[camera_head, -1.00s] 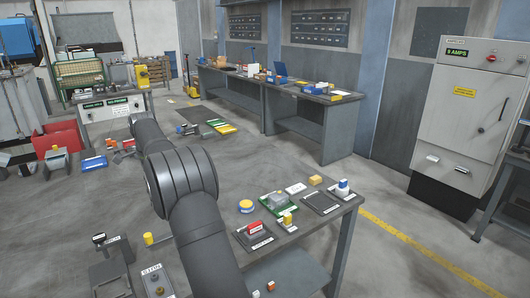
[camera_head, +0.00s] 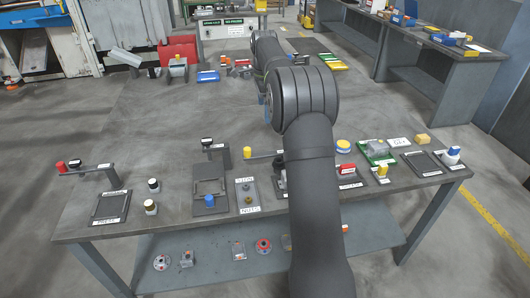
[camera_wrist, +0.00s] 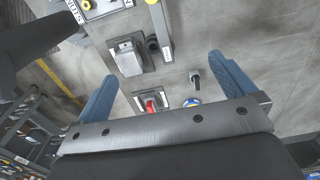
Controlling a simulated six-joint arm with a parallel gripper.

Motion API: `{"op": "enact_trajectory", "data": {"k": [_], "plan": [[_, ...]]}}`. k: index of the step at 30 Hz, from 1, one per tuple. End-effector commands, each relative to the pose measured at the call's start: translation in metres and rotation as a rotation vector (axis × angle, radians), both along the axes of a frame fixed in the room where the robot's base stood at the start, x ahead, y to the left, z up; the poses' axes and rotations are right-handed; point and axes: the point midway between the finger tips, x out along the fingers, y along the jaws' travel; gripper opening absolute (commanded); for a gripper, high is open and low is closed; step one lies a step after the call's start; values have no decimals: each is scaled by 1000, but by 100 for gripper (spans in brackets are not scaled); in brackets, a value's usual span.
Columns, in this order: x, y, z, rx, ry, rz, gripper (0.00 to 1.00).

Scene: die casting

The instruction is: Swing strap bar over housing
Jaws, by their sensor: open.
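In the head view, a bar with a yellow knob (camera_head: 248,152) reaches toward the middle of the bench, its right end hidden behind my arm. It looks like the strap bar, lying level. The fixture by its right end is mostly hidden by my arm, so I cannot tell how the bar lies to a housing there. In the wrist view, a grey housing block (camera_wrist: 128,57) sits on a dark base, with a long pale bar (camera_wrist: 159,28) beside it, not across it.
A second arm with a red knob (camera_head: 61,167) stands at the bench's left. Loose parts lie on the lower shelf (camera_head: 210,262). The bench's front edge is clear.

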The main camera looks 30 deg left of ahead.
Motion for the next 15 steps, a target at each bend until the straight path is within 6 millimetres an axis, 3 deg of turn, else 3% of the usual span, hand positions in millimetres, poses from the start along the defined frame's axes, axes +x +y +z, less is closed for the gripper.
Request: {"op": "enact_trajectory", "data": {"k": [6,8,14,15], "plan": [[0,0,0,0,0,0,98],[-3,3,0,0,0,11,86],[-39,40,-1,0,0,171,47],[-43,44,-2,0,0,188,47]]}}
